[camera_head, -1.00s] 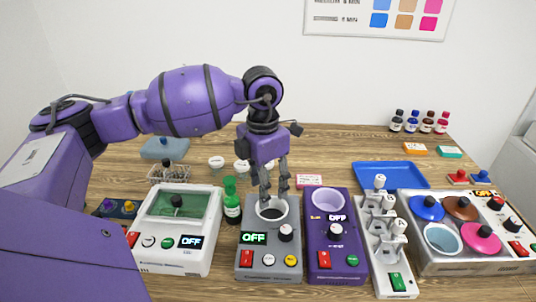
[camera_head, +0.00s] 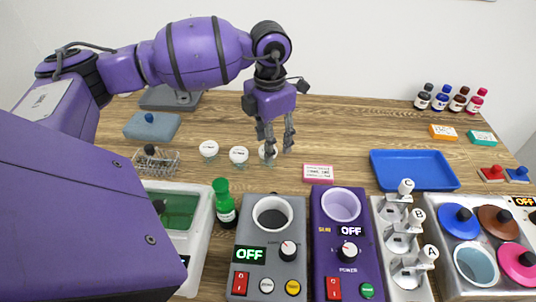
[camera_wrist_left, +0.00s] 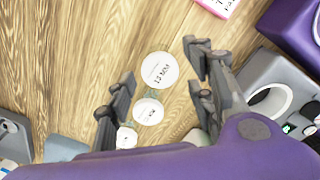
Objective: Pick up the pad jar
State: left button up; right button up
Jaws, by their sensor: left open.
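Three small jars with white, labelled lids stand in a row on the wooden table: a left jar (camera_head: 209,149), a middle jar (camera_head: 239,155) and a right jar (camera_head: 267,151). I cannot tell from the labels which is the pad jar. My left gripper (camera_head: 277,148) is open and points down at the right jar, partly covering it. In the left wrist view, the nearest lid (camera_wrist_left: 160,70) lies between the open fingers of the left gripper (camera_wrist_left: 154,80), with nothing held. A second lid (camera_wrist_left: 148,111) and a third lid (camera_wrist_left: 126,137) sit below it. My right gripper is not in view.
A green bottle (camera_head: 225,204), a grey device (camera_head: 268,245) and a purple device (camera_head: 342,245) stand in front of the jars. A wire basket (camera_head: 157,163) is to the left. A pink-and-white box (camera_head: 318,174) and a blue tray (camera_head: 414,170) lie to the right.

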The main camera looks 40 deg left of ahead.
pick_arm(q)
jog(key=f, duration=0.5)
jog(key=shift+a+p, duration=0.35)
jog(key=c, duration=1.1)
jog(key=shift+c, duration=0.2)
jog(key=shift+r, duration=0.15)
jog(key=shift+r, duration=0.65)
jog(key=s+d+r, duration=0.2)
jog(key=s+r, duration=0.2)
jog(key=s+d+r, duration=0.2)
jog(key=s+r, duration=0.1)
jog(key=s, duration=0.1)
jog(key=s+d+r, duration=0.2)
jog(key=s+r, duration=0.2)
jog(key=shift+s+r+b, duration=0.3)
jog(key=shift+s+b, duration=0.05)
jog(key=shift+s, duration=0.05)
